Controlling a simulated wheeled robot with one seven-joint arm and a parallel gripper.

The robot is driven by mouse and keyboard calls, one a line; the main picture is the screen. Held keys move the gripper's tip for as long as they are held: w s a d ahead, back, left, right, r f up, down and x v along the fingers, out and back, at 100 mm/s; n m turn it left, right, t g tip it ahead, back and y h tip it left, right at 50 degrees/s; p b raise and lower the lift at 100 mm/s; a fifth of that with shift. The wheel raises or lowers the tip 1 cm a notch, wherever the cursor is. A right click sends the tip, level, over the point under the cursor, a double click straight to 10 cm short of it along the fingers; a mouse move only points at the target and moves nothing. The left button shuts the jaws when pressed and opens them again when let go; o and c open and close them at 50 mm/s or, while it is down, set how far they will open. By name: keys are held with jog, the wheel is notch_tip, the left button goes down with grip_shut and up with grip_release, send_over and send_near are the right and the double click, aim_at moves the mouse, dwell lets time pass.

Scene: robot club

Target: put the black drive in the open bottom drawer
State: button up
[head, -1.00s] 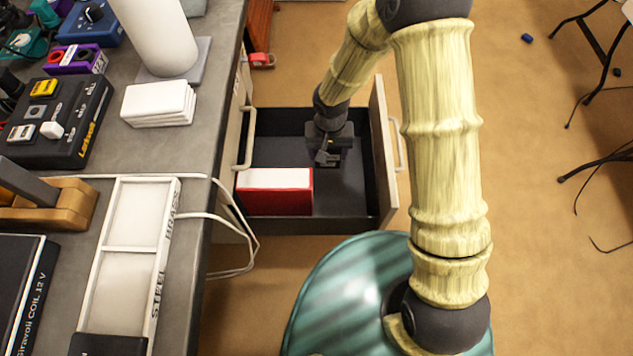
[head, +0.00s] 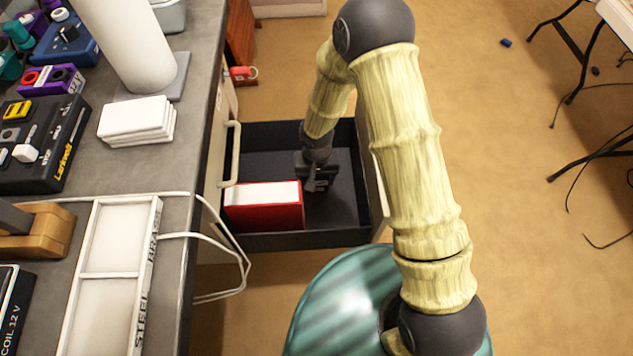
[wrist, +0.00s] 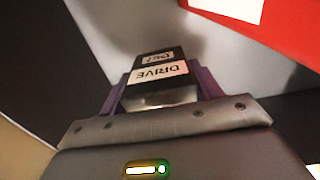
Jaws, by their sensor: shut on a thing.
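The black drive (wrist: 157,72), with a white label reading "DRIVE", is between the purple fingers of my gripper (wrist: 160,92) in the wrist view. My gripper is shut on it. In the head view my gripper (head: 318,182) is down inside the open bottom drawer (head: 285,240), right of a red box with a white top (head: 268,213). The drive is hard to make out there against the dark drawer. I cannot tell whether it touches the drawer floor. In the wrist view the red box (wrist: 290,40) is at the upper right, apart from the drive.
The grey bench (head: 185,215) runs along the left, with a white divided tray (head: 112,235) and stacked white pieces (head: 137,118). White cables (head: 240,262) hang over its edge near the drawer. The drawer floor behind the red box is clear.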

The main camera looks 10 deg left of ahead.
jog(key=shift+f, duration=1.3)
jog(key=shift+f+b, duration=0.1)
jog(key=shift+b, duration=0.2)
jog(key=o, duration=1.2)
notch_tip(320, 180, up, 12)
jog(key=p, duration=0.3)
jog(key=shift+p, duration=0.35)
